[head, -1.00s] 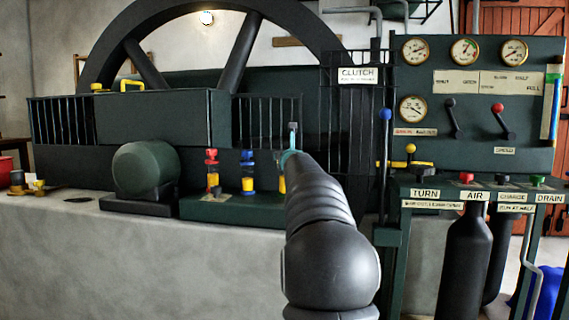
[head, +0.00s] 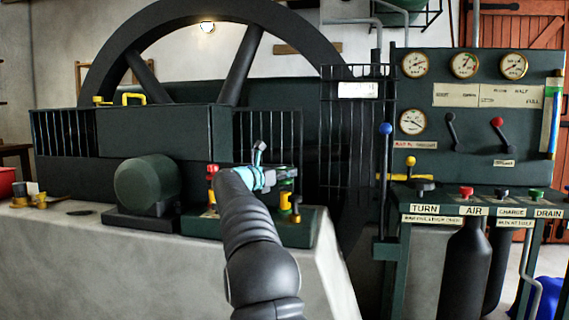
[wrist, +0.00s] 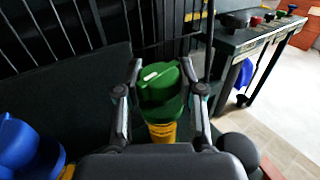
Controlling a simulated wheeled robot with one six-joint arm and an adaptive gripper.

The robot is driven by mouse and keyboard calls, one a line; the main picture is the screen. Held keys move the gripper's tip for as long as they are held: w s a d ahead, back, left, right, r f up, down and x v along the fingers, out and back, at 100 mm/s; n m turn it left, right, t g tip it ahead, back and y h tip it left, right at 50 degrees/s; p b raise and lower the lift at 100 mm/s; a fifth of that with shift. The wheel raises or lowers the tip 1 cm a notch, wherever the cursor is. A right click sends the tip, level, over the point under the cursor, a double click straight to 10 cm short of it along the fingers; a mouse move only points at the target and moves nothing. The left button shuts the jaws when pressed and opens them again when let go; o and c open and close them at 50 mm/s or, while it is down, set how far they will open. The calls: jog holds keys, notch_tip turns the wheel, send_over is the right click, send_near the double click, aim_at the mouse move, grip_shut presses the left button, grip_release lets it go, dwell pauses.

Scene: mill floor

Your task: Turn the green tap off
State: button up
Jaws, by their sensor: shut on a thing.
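The green tap (wrist: 160,88) sits in the middle of the wrist view. It is a round green knob with a pale mark on top, above a yellow body (wrist: 162,132). My gripper (wrist: 161,68) has one finger on each side of the green knob and is shut on it. In the head view my gripper (head: 282,177) is over the bench, at the right end of the row of taps. There the green knob is mostly hidden by my gripper, and the yellow body (head: 284,202) shows below.
A blue tap (wrist: 25,145) stands to the left in the wrist view; my arm hides it in the head view. A red tap (head: 212,170) stands further left. Dark railings (wrist: 60,25) rise behind the green tap. A valve bench (head: 470,207) stands at the right.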

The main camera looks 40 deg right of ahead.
jog(key=shift+r+m+g+p, duration=0.25)
jog(key=shift+m+g+p, duration=0.85)
jog(key=shift+g+p, duration=0.6)
jog(key=shift+g, duration=0.3)
jog(key=shift+f+m+g+p, duration=0.2)
jog(key=shift+m+g+p, duration=0.1)
jog(key=shift+m+p, duration=0.1)
jog(key=o, duration=1.1)
jog(key=shift+s+d, duration=0.15)
jog(key=shift+d, duration=0.05)
jog(key=shift+o, duration=0.2)
jog(key=shift+a, duration=0.15)
jog(key=shift+w+a, duration=0.2)
jog(key=shift+a, duration=0.4)
jog(key=w+a, duration=0.1)
jog(key=a, duration=0.9)
jog(key=shift+a, duration=0.4)
